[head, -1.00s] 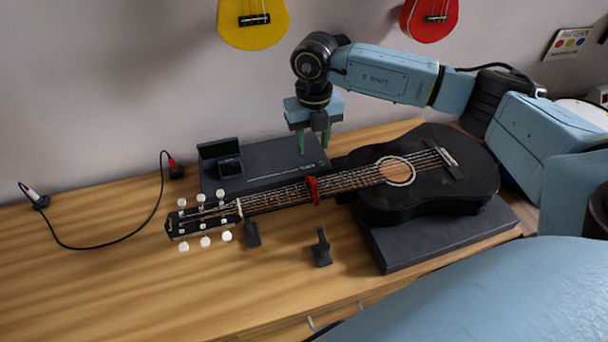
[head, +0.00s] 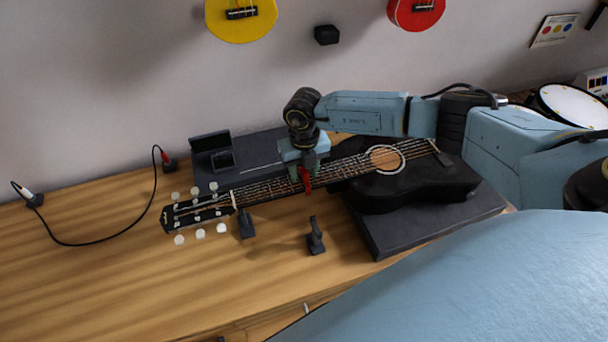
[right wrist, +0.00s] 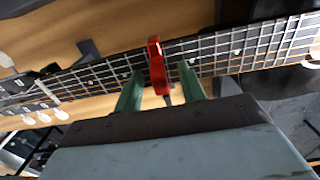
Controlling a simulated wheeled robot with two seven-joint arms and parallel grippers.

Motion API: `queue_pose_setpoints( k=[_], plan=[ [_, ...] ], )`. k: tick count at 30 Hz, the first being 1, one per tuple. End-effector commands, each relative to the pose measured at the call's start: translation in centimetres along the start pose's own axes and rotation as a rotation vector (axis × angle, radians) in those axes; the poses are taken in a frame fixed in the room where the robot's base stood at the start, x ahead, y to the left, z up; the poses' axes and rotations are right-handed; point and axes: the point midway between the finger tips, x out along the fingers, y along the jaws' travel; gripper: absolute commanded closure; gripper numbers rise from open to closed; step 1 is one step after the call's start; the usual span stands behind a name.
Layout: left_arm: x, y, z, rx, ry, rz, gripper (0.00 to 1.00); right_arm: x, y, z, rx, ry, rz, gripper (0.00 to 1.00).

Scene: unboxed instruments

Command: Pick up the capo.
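The red capo (head: 305,179) sits across the neck of the black guitar (head: 408,188), about midway along the fretboard. In the right wrist view the capo (right wrist: 157,66) stands between two green fingertips, with a gap visible on each side. My right gripper (head: 303,172) is above the neck at the capo, pointing down; in the right wrist view the gripper (right wrist: 160,84) is open around the capo. The capo's lower part is partly hidden by the neck and fingers. My left gripper is not in view.
The guitar body rests on a dark pad (head: 400,235). Small dark stands (head: 315,238) and (head: 246,224) are near the neck. A dark open case (head: 212,150) is behind. A cable (head: 90,242) lies at left; the front-left wooden tabletop (head: 120,290) is clear.

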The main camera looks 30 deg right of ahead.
Motion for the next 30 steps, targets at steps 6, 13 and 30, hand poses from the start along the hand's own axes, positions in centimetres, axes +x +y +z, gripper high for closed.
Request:
queue_pose_setpoints(
  k=[6, 13, 30],
  plan=[
    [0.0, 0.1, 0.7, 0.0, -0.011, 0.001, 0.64, 0.0, 0.0, 0.0, 0.0, 0.0, 0.0, 0.68],
    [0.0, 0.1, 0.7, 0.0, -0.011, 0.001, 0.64, -0.1, 0.0, 0.0, 0.0, -0.001, 0.0, 0.98],
    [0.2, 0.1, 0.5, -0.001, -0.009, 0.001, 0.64, -3.9, 0.0, 0.2, -0.001, -0.005, 0.004, 1.0]
  ],
)
